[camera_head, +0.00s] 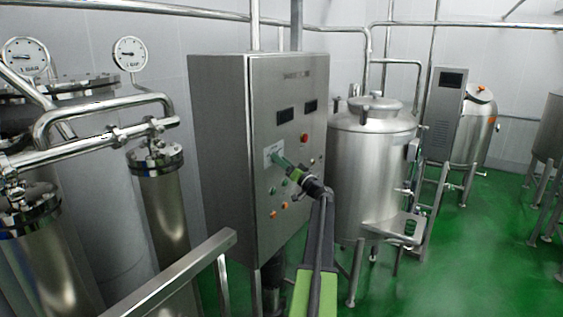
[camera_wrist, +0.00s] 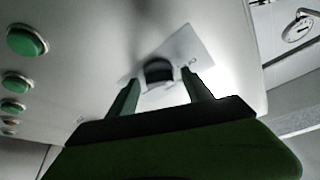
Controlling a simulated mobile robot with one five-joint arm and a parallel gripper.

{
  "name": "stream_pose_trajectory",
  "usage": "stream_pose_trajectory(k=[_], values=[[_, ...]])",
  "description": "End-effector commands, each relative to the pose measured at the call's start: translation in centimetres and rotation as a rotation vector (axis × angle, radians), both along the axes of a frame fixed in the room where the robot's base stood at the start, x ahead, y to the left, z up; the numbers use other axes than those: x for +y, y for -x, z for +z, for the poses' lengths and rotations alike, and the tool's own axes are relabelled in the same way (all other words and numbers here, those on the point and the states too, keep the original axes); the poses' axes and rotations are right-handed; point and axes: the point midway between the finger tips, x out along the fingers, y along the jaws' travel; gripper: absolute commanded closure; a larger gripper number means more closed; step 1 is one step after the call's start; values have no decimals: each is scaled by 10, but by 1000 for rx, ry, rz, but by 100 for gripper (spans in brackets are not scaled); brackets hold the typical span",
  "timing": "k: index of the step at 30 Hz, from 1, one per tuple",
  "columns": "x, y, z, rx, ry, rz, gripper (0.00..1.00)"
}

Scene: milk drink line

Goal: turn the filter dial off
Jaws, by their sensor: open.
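The filter dial (camera_wrist: 158,71) is a dark round knob on a pale label plate on the steel control cabinet (camera_head: 222,130). It shows in the wrist view between and just beyond my fingertips. My gripper (camera_wrist: 160,84) is open, with one green finger on each side of the dial's line. I cannot tell whether the fingers touch it. In the head view my gripper (camera_head: 281,161) reaches the label plate (camera_head: 268,154) on the cabinet front and hides the dial there. The dial's setting is too small to read.
Green buttons (camera_wrist: 26,41) run along the panel beside the dial. A red button (camera_head: 304,138) and orange knobs (camera_head: 273,214) are on the same panel. A steel tank (camera_head: 370,170) stands right of the cabinet. A metal rail (camera_head: 170,275) is at front left. Green floor (camera_head: 480,260) is open at right.

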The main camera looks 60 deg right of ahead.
Motion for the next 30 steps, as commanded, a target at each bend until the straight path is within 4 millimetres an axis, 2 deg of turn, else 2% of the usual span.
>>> stream_pose_trajectory(k=[5,12,18,24,30], values=[[7,28,-14,0,1,-3,41],[21,91,-38,0,1,-3,41],[29,136,-53,-1,-1,-3,41],[33,158,-58,-1,0,-2,41],[33,160,-58,-1,0,0,41]])
